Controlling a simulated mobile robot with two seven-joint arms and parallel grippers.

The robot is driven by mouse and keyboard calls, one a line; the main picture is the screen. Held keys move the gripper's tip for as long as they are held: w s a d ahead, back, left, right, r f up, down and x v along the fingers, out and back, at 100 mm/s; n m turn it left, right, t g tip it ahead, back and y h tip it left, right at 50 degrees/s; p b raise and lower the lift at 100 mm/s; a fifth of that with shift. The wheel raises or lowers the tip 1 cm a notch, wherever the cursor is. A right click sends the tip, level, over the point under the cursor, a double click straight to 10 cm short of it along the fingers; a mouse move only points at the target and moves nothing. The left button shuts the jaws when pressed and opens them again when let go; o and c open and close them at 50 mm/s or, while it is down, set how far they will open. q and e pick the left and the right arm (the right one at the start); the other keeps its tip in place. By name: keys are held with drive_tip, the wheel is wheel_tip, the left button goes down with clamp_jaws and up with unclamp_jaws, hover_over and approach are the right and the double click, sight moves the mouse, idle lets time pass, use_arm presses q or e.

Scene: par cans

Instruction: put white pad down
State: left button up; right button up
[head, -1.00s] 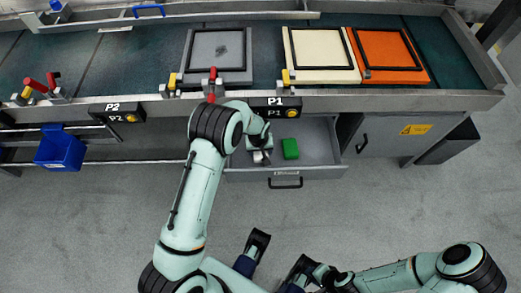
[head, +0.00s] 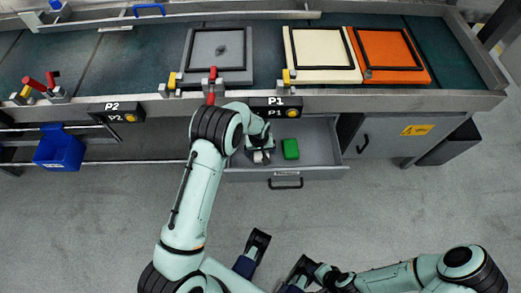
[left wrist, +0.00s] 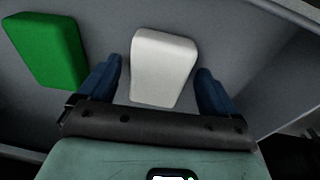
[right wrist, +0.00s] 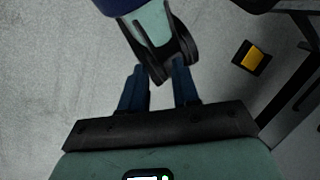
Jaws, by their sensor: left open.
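The white pad (left wrist: 163,66) lies on the floor of the open grey drawer (head: 325,148), below the P1 label. It shows between the two blue fingers of my left gripper (left wrist: 158,88), which is open around it with a gap on each side. In the head view my left gripper (head: 259,155) reaches down into the drawer and partly hides the white pad (head: 258,157). A green pad (head: 290,149) lies to the right of it; in the left wrist view the green pad (left wrist: 47,50) is outside the left finger. My right gripper (right wrist: 160,88) is apart from the drawer, open and empty.
Above the drawer, the bench carries a grey plate (head: 218,75), a cream plate (head: 322,73) and an orange plate (head: 392,73). Red and yellow clamps (head: 210,82) stand at its front edge. A blue bin (head: 58,150) hangs at left. The drawer's right part is free.

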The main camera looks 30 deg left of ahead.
sight(259, 154)
use_arm(q)
drive_tip(key=shift+r, duration=0.45)
wheel_tip(259, 154, up, 11)
drive_tip(key=s+p, duration=0.1)
drive_tip(key=p, duration=0.1)
drive_tip(key=shift+s+r, duration=0.15)
drive_tip(key=shift+s, duration=0.05)
use_arm(e)
drive_tip(key=shift+s+a+r+g, duration=0.2)
drive_tip(key=shift+s+r, duration=0.35)
drive_tip(key=shift+r, duration=0.1)
drive_tip(key=shift+s+a+r+g, duration=0.2)
drive_tip(key=shift+s+r, duration=0.3)
drive_tip(key=shift+r, duration=0.1)
use_arm(q)
drive_tip(key=shift+d, duration=0.1)
